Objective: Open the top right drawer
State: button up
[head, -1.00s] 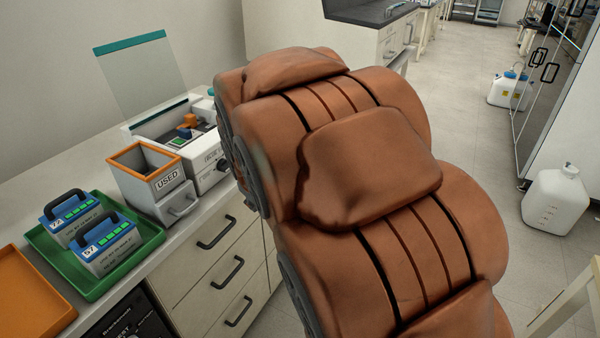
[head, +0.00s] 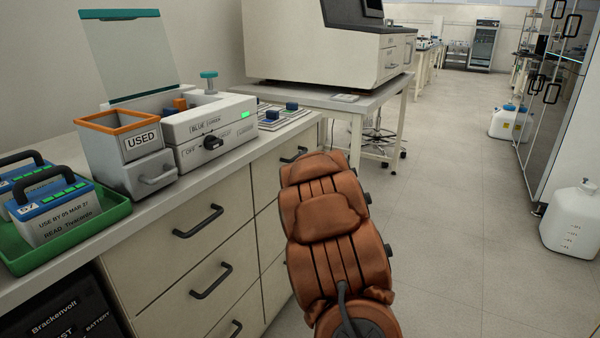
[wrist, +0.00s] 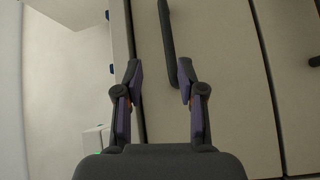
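The top right drawer (head: 268,188) is a cream front under the counter, and it looks shut. Its dark bar handle (head: 294,155) shows just left of my arm in the head view. The wrist view is turned sideways; there the drawer front (wrist: 225,85) fills the middle, with the handle (wrist: 167,40) running down from the top edge. My gripper (wrist: 158,76) is open and empty. The handle's near end lies between the fingertips in the picture, close to the right one; I cannot tell the depth gap. In the head view my gripper is hidden behind my arm.
The left drawers (head: 170,235) are shut, with handles sticking out. On the counter stand a green tray (head: 70,238), a USED bin (head: 128,165) and a white device (head: 205,135). A white table (head: 345,100) stands beyond. The floor at right is open, with a white jug (head: 572,220).

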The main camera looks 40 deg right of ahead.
jog(key=shift+n+t, duration=0.6)
jog(key=shift+t, duration=0.1)
jog(key=shift+w+d+f+b, duration=0.25)
jog(key=shift+w+d+b, duration=0.4)
jog(key=shift+w+d, duration=0.85)
jog(key=shift+w+d+f+b, duration=0.2)
jog(key=shift+w+d+b, duration=0.4)
jog(key=shift+w+d, duration=0.9)
jog(key=shift+w+a, duration=0.25)
jog(key=shift+a, duration=0.1)
grip_shut()
